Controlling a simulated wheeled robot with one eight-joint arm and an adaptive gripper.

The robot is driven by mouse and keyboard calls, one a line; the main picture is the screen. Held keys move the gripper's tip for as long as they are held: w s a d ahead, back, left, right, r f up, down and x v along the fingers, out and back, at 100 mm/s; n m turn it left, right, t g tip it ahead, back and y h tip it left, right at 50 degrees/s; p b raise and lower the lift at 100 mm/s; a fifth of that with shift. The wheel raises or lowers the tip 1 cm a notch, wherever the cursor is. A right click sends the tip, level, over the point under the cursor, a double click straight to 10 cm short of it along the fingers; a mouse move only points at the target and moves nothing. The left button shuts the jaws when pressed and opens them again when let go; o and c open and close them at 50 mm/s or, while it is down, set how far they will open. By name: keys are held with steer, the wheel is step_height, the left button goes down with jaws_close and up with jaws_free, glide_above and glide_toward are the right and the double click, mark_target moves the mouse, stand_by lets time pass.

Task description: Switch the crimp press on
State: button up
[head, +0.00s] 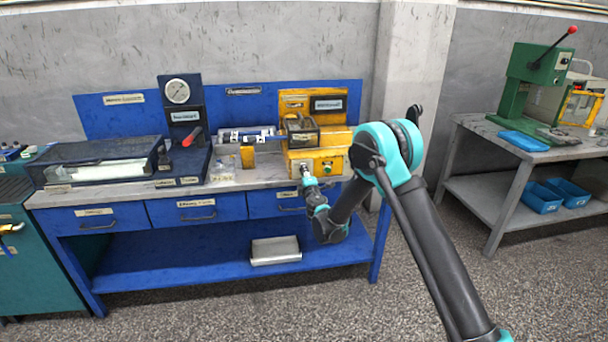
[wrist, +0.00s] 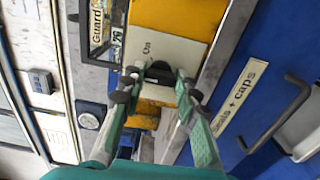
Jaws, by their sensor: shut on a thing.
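The crimp press (head: 334,160) is the yellow machine at the right end of the blue workbench; its yellow front also fills the upper middle of the wrist view (wrist: 180,15). A pale plate marked "On" (wrist: 147,47) is on that front. A black switch knob (wrist: 160,70) shows below the marking. My gripper (head: 306,176) is at the left part of the press front. In the wrist view my gripper (wrist: 159,80) has its two fingers on either side of the knob, shut on it. The fingertips partly hide the knob, and its exact angle is hard to tell.
A clear guard box (wrist: 100,28) sits on the press beside the plate. The bench drawers (head: 197,209) lie below, one labelled seals and caps. A metal tray (head: 275,250) is on the lower shelf. A green arbor press (head: 532,75) stands on a separate table at right.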

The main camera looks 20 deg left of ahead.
steer(key=shift+m, duration=4.6)
steer(key=o, duration=1.2)
steer(key=shift+c, duration=0.2)
steer(key=v, duration=1.2)
steer(key=shift+s, duration=0.1)
